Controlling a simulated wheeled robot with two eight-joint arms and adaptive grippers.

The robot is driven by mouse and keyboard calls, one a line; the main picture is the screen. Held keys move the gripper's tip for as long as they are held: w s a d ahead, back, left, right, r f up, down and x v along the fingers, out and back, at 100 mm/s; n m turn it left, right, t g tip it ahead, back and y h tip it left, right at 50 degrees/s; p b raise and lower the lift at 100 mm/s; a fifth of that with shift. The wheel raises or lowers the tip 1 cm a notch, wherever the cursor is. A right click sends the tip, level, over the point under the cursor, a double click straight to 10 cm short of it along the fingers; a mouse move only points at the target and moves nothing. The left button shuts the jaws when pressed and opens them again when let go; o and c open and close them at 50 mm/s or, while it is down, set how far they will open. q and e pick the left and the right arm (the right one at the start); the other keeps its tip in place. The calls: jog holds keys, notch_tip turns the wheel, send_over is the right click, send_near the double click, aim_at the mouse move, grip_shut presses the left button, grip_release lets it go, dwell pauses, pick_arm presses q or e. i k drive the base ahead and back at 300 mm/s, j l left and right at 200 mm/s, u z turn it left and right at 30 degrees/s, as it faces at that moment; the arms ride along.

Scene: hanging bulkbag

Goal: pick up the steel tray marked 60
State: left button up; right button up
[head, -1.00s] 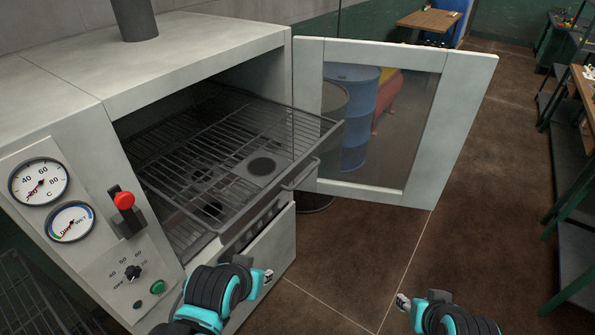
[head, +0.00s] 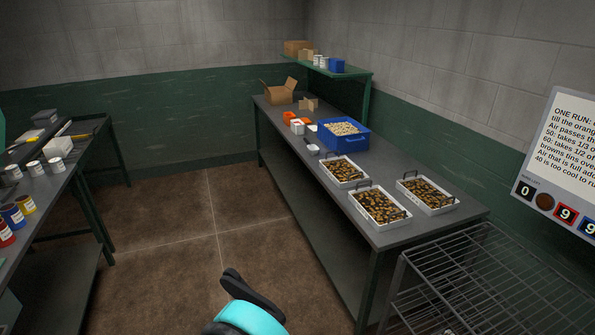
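Three shallow, light-coloured trays filled with brown and amber pieces stand on the grey bench along the right wall. They are a back tray (head: 343,172), a front left tray (head: 380,207) and a right tray (head: 427,195). Each has dark raised handles at its ends. No mark 60 is readable on any of them, so I cannot tell which tray bears it. A black and teal part of one of my arms (head: 250,300) shows at the bottom edge, well short of the bench. I cannot tell which arm it is or whether its gripper is open.
The bench (head: 330,225) also holds a blue crate (head: 343,136) of pale pieces, small tubs and an open cardboard box (head: 279,92). A wire rack (head: 480,285) stands at its near end. A sign (head: 565,150) is on the right. Open floor (head: 190,225) lies left of the bench.

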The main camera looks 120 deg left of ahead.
aim_at(343, 172)
jog(key=u, duration=3.7)
jog(key=i+j+z, duration=0.1)
jog(key=z, duration=0.55)
jog(key=i+j+z, duration=0.3)
jog(key=i+j, duration=0.2)
jog(key=j, duration=0.2)
jog(key=i+j+z, duration=0.2)
jog(key=j, duration=0.15)
jog(key=i+j+z, duration=0.15)
jog(key=j, duration=0.25)
jog(key=i+j, duration=0.15)
jog(key=j, duration=0.2)
jog(key=i+j, duration=0.2)
jog(key=j, duration=0.2)
jog(key=i+j, duration=0.15)
jog(key=j, duration=0.2)
jog(key=i+j, duration=0.2)
jog(key=j, duration=0.2)
jog(key=i+j+z, duration=0.1)
jog(key=j, duration=0.25)
jog(key=i+j, duration=0.2)
jog(key=j, duration=0.2)
jog(key=i+j, duration=0.2)
jog(key=j, duration=0.2)
jog(key=i+j, duration=0.15)
jog(key=j, duration=0.2)
